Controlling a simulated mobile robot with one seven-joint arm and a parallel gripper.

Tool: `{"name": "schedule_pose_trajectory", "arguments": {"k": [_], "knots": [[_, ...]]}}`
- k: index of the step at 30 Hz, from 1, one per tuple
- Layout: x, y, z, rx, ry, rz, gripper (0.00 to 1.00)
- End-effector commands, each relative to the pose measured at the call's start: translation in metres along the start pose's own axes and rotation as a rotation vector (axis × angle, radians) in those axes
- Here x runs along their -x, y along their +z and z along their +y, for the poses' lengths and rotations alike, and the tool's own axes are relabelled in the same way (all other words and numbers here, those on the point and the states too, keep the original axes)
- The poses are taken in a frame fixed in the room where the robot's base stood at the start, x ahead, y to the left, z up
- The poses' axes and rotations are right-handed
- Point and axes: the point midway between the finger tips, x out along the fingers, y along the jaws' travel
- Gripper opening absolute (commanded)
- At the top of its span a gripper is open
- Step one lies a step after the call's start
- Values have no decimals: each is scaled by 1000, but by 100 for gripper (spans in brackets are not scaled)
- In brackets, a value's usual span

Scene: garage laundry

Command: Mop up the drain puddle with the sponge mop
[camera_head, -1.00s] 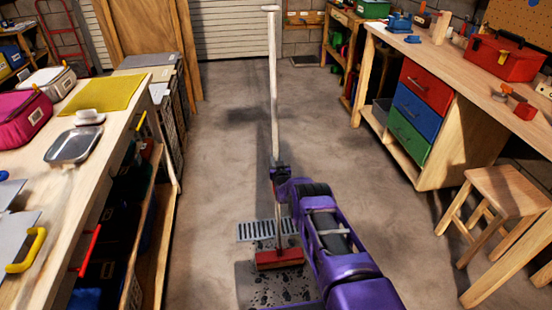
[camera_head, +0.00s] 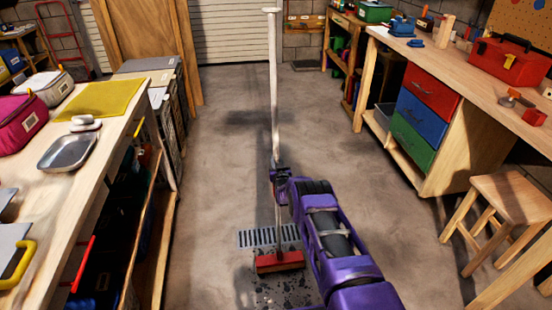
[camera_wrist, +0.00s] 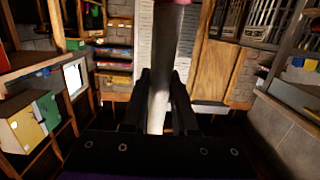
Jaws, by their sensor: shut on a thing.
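The sponge mop (camera_head: 275,90) stands nearly upright in front of me, with a long pale handle and a red head (camera_head: 280,262) on the floor. My gripper (camera_head: 279,172) is shut on the mop handle, low on the pole. In the wrist view my gripper (camera_wrist: 161,100) has its two dark fingers on either side of the handle (camera_wrist: 172,45). The drain puddle (camera_head: 285,291) shows as dark wet patches on the concrete, just on the near side of the mop head. My arm hides the floor to its right.
A metal drain grate (camera_head: 255,238) lies just beyond the mop head. A workbench (camera_head: 110,150) runs along the left, and a drawer bench (camera_head: 460,95) and wooden stool (camera_head: 512,197) stand at right. The floor between is clear.

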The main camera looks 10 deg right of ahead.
Motion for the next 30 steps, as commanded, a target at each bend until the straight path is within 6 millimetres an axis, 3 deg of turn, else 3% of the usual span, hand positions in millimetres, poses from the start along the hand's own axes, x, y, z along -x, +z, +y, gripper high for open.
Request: {"name": "schedule_pose_trajectory", "arguments": {"k": [14,30], "knots": [[6,-3,0,0,0,4,0],[-32,-2,0,1,0,6,0]]}}
